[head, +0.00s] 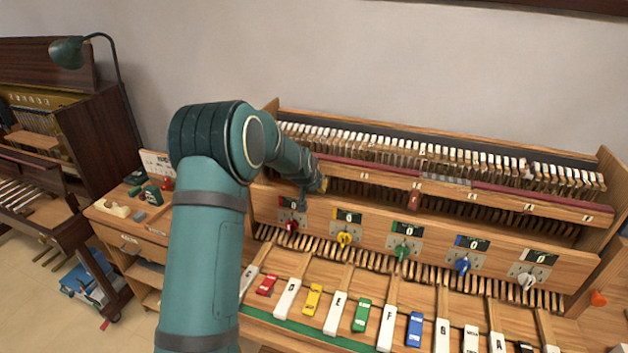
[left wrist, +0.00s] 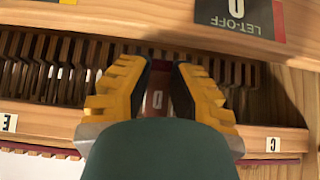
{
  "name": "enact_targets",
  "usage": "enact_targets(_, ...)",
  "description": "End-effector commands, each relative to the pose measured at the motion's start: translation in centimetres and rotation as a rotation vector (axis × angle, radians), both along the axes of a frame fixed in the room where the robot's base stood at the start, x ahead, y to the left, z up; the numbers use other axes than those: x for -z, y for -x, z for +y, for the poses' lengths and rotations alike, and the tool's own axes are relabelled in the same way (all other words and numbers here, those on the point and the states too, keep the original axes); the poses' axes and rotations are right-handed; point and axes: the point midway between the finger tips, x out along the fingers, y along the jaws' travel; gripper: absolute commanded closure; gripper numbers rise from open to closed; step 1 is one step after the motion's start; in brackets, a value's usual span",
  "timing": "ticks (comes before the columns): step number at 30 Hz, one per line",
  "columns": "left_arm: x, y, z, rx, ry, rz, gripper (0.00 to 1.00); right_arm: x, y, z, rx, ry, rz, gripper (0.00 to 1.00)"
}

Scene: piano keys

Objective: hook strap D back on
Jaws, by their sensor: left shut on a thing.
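My left gripper (head: 322,185) is at the front of the wooden action rail, above the left end of the row of dials. In the left wrist view its two yellow fingers (left wrist: 157,92) are shut on a narrow dark red strap with a pale letter tag, strap D (left wrist: 157,99). The strap sits between the rail labels E (left wrist: 9,122) and C (left wrist: 273,144). The strap's ends and any hook are hidden by the fingers and the gripper body. My right gripper is not in view.
Labelled keys (head: 288,298) and coloured blocks (head: 312,299) lie in front. Coloured knobs (head: 403,252) stick out of the front panel below the rail. A small red tab (head: 414,198) hangs further right. A side bench (head: 130,228) with tools stands left.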

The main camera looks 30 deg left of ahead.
Motion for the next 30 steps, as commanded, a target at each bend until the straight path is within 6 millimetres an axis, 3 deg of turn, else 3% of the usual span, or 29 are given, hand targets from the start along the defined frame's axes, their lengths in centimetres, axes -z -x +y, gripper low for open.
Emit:
enact_targets(13, 0.2, 0.1, -0.1, 0.001, 0.003, 0.011, 1.00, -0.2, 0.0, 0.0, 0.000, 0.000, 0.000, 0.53)
enact_targets(14, 0.2, 0.1, -0.1, 0.001, 0.003, 0.011, 0.71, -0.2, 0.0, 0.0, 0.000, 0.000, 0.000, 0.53)
enact_targets(16, 0.2, 0.1, -0.1, 0.001, 0.003, 0.011, 0.47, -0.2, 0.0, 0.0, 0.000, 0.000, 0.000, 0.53)
enact_targets(26, 0.0, 0.1, 0.0, 0.000, 0.002, 0.008, 0.47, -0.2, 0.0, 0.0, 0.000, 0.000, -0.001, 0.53)
enact_targets(30, -1.0, 0.8, -0.2, 0.000, 0.002, 0.007, 0.47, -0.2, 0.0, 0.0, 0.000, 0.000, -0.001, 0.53)
